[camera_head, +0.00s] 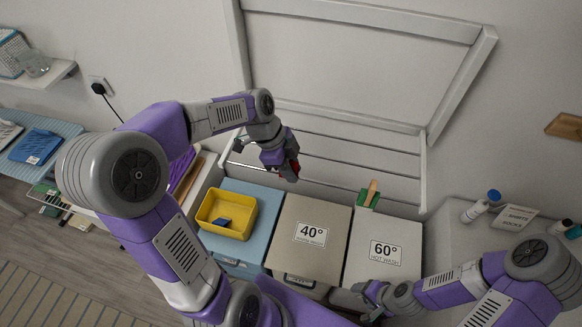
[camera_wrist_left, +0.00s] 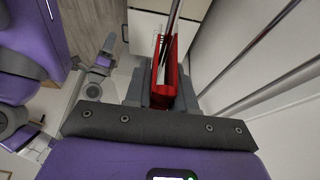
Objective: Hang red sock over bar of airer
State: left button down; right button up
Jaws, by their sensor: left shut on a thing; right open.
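My left gripper (camera_head: 288,172) is shut on the red sock (camera_head: 295,165), up at the left part of the airer. In the left wrist view the sock (camera_wrist_left: 184,92) sits between the fingers of my left gripper (camera_wrist_left: 163,92). A thin dark bar (camera_wrist_left: 174,22) of the airer runs down to the sock there, with red on both sides of it; I cannot tell whether the sock rests on it. The white airer (camera_head: 423,175) is fixed to the wall, with several thin bars across it. My right gripper (camera_head: 368,298) is open and low, by the front of the 60° box.
Below the airer stand a blue box with a yellow tray (camera_head: 243,222) on it, a 40° box (camera_head: 300,263) and a 60° box (camera_head: 372,272). A green item with a wooden handle (camera_head: 371,194) is behind them.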

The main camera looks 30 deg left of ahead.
pick_arm(q)
jog(key=shift+f+b, duration=2)
jog(key=shift+f, duration=0.3)
jog(key=c, duration=0.9)
grip_release()
jog(key=shift+o, duration=0.2)
jog(key=v, duration=0.7)
jog(key=shift+a+r, duration=0.15)
jog(key=shift+r, duration=0.1)
